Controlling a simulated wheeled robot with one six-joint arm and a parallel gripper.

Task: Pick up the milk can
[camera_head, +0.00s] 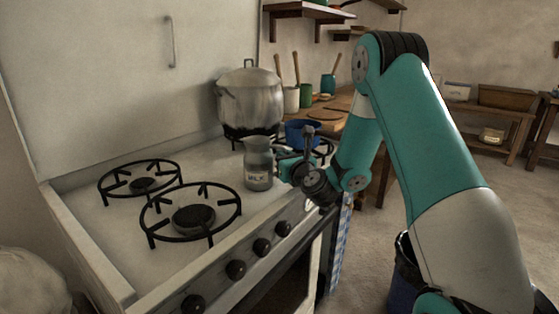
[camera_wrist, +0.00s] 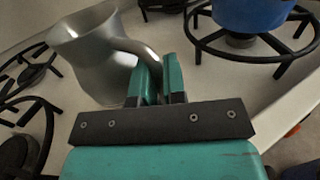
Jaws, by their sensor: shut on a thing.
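The milk can (camera_head: 258,165) is a grey metal can with a "MILK" label. It stands upright on the white stove top, or just above it; I cannot tell which. In the wrist view the can (camera_wrist: 98,55) shows its open mouth at the upper left, with a curved handle (camera_wrist: 140,50) reaching toward my fingers. My gripper (camera_head: 284,168) comes in from the right side of the can. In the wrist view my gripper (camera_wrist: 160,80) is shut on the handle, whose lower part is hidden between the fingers.
A large lidded pot (camera_head: 249,98) stands on the back burner. A blue pot (camera_head: 303,132) sits on a burner behind my gripper and also shows in the wrist view (camera_wrist: 250,14). Two empty burners (camera_head: 192,217) are on the left. Knobs (camera_head: 236,270) line the stove's front.

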